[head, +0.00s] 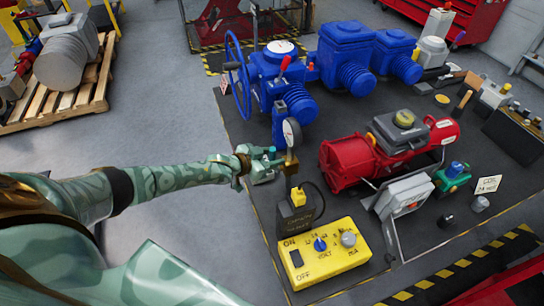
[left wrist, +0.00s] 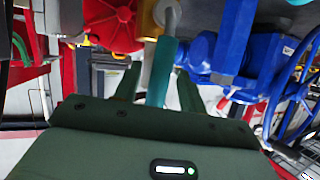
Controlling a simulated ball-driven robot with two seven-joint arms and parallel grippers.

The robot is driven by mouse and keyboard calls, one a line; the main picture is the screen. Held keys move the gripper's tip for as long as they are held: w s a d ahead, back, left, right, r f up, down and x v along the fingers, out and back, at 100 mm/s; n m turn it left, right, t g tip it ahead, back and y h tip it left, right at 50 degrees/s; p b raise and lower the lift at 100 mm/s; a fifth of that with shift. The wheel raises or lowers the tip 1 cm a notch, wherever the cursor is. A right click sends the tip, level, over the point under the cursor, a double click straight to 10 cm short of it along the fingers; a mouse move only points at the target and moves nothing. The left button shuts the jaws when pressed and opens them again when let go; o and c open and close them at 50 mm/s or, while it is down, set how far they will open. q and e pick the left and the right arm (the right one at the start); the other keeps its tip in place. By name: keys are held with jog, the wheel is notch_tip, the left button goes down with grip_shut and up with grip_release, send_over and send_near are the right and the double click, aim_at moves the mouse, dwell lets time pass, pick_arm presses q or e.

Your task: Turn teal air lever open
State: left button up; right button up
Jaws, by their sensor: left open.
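The teal lever (left wrist: 161,72) shows in the left wrist view as a straight bar running from a brass and grey fitting (left wrist: 165,14) toward my gripper. My left gripper (left wrist: 157,90) is open, with one green finger on each side of the lever. The lever lies between the fingers; I cannot tell whether either one touches it. In the head view my left gripper (head: 272,163) is beside the brass valve body (head: 291,166) below a round gauge (head: 292,132). The lever is hard to tell from the gripper there. My right gripper is not in view.
The blue valve actuator (head: 345,50) with its handwheel (head: 237,78) stands behind the gripper. A red machine (head: 385,150) stands to the right. A yellow control box (head: 325,253) and a small black and yellow unit (head: 297,208) sit in front.

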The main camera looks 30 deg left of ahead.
pick_arm(q)
jog(key=p+v, duration=0.2)
jog(key=v, duration=1.4)
jog(key=shift+a+r, duration=0.1)
jog(key=shift+r, duration=0.05)
